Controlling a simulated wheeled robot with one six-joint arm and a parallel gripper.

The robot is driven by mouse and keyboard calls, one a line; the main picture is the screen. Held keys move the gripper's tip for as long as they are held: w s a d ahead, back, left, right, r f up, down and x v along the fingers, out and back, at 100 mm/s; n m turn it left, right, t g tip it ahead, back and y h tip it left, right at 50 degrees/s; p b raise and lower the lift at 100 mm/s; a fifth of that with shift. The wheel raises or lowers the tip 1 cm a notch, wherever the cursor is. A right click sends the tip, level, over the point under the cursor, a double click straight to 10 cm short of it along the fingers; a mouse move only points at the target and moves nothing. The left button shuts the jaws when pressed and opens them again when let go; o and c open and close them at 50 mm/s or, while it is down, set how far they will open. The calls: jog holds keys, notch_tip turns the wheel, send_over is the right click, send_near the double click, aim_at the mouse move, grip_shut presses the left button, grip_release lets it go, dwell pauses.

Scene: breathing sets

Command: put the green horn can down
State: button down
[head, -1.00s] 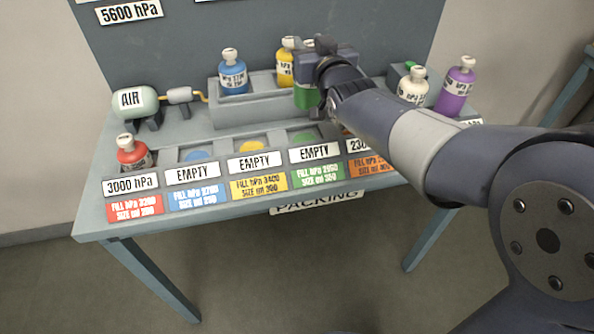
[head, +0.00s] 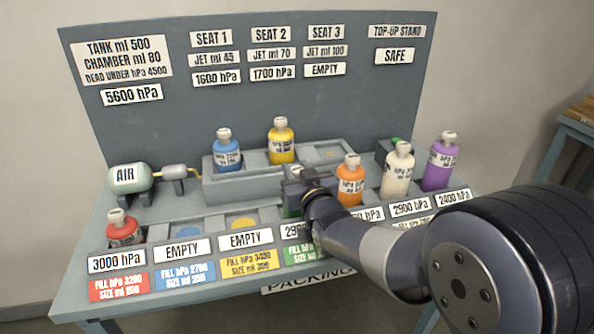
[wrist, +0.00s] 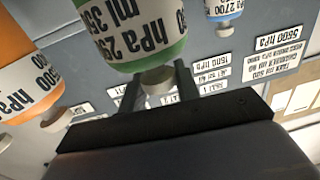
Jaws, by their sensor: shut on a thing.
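The green horn can (head: 290,207) is at the green place of the front row, mostly hidden behind my gripper (head: 303,178). My gripper is shut on it near the top. In the wrist view the can (wrist: 135,38) shows large, with a white label, a green band and a pale cap between the fingers. The green card (head: 302,253) lies in front of it, and the sign above that card starts with "29". The can looks upright in its place; its base is hidden, so I cannot tell how it rests.
An orange can (head: 351,180) stands close on the right, then a white can (head: 397,172) and a purple can (head: 440,162). Blue (head: 227,151) and yellow (head: 281,142) cans stand on the raised stand behind. A red can (head: 122,228) is far left. Blue and yellow front places are empty.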

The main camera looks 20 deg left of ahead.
jog(key=shift+f, duration=0.15)
jog(key=c, duration=1)
grip_release()
jog(key=shift+c, duration=0.2)
jog(key=shift+r, duration=0.25)
jog(key=b+v, duration=0.1)
jog(key=v, duration=1.1)
jog(key=shift+f, duration=0.1)
